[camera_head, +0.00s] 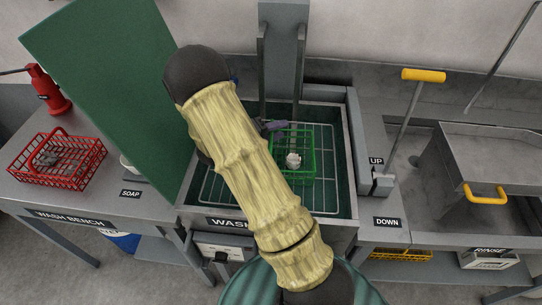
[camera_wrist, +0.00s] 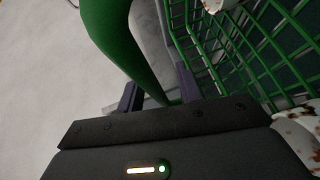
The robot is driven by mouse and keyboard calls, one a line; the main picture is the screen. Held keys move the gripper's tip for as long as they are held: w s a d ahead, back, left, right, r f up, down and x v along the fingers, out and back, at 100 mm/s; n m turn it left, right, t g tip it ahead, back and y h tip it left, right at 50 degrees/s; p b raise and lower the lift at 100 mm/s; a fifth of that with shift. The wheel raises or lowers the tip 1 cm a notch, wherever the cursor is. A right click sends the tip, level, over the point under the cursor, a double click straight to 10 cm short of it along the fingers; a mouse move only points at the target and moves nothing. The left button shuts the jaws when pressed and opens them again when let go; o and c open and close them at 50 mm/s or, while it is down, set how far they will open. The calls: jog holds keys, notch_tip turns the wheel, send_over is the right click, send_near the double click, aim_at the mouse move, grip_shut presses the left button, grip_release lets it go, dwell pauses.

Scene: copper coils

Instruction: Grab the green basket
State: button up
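The green basket (camera_head: 309,160) is a wire basket standing on the rack in the wash basin (camera_head: 335,205), with a pale lump inside. Its wire mesh fills the right of the wrist view (camera_wrist: 217,62). My gripper (camera_head: 272,126) is at the basket's upper left edge. In the wrist view its two purple fingers (camera_wrist: 158,92) stand apart. A thick green bar (camera_wrist: 118,45), seemingly the basket's handle, runs down between them. A grey gap shows beside the left finger, so the fingers do not look closed on the bar. Part of the basin is hidden behind my arm.
A raised green panel (camera_head: 105,85) stands left of the basin. A red basket (camera_head: 58,160) sits on the wash bench at left. A yellow-handled lever (camera_head: 424,76) and a grey lidded tank (camera_head: 490,165) are at right. A grey upright (camera_head: 284,50) rises behind the basin.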

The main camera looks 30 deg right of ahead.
dwell(0.5)
grip_shut()
jog(key=shift+r, duration=0.1)
notch_tip(320, 180, up, 10)
jog(key=shift+p, duration=0.3)
dwell(0.7)
